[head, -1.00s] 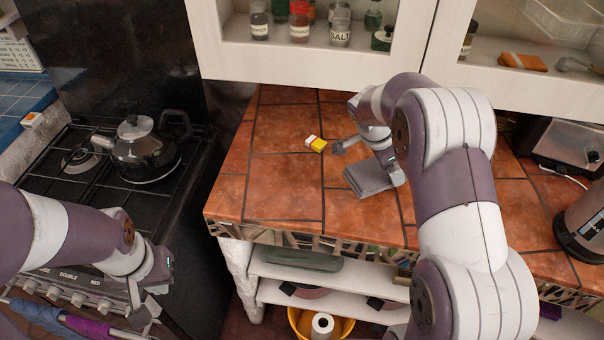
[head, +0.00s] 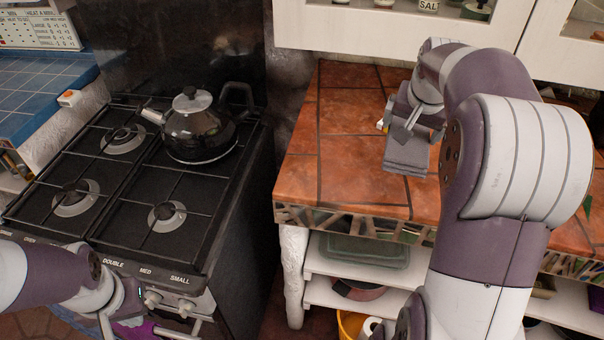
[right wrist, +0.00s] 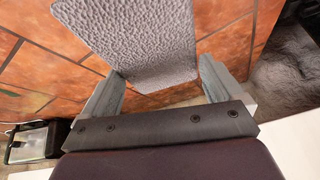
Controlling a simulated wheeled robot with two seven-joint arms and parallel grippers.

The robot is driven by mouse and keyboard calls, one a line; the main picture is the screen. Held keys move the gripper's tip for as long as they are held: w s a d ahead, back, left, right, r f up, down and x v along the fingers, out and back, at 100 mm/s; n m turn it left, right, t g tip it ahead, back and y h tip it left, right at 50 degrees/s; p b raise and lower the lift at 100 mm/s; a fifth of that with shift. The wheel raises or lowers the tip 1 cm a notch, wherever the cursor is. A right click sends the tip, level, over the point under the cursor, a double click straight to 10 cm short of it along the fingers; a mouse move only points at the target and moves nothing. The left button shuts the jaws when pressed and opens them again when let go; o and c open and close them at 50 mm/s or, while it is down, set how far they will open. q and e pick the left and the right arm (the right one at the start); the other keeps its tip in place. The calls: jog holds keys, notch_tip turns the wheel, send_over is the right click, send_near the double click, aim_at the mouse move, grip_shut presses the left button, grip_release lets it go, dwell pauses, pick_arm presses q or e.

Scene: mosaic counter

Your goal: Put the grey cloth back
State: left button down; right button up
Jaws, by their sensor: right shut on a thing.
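The grey cloth (head: 407,158) is a flat folded pad over the tiled counter in the head view. My left gripper (head: 122,318) is low in front of the stove, partly cut off by the bottom edge. I cannot tell whether its fingers are apart.
The stove (head: 75,225) with a dark kettle (head: 197,128) stands left of the tiled counter (head: 350,185). White cabinets (head: 390,30) hang above. The counter's left part is clear.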

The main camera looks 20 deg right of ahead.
aim_at(392, 128)
jog(key=a+n, duration=0.1)
jog(key=w+a+n+y, duration=0.1)
jog(key=n, duration=0.1)
jog(key=shift+w+a+r+t, duration=0.2)
jog(key=shift+a+t, duration=0.1)
jog(key=shift+a, duration=0.1)
jog(key=shift+n+y, duration=0.4)
jog(key=shift+n, duration=0.4)
jog(key=shift+d+f+n, duration=0.15)
jog(key=shift+n, duration=0.15)
jog(key=shift+y, duration=0.3)
jog(key=w+a+f, duration=0.4)
jog(key=w+a, duration=0.1)
jog(key=w+a+f, duration=0.2)
jog(key=a, duration=0.1)
jog(key=shift+w+f+p, duration=0.3)
jog(key=shift+w+p, duration=0.05)
jog(key=shift+p, duration=0.05)
jog(key=shift+w+a+f, duration=0.15)
jog(key=shift+a+f, duration=0.05)
jog(key=shift+f, duration=0.15)
notch_tip(392, 128, down, 3)
jog(key=shift+f, duration=0.35)
pick_arm(q)
jog(key=shift+w+a+r, duration=0.1)
jog(key=shift+a+r, duration=0.25)
jog(key=shift+a, duration=0.15)
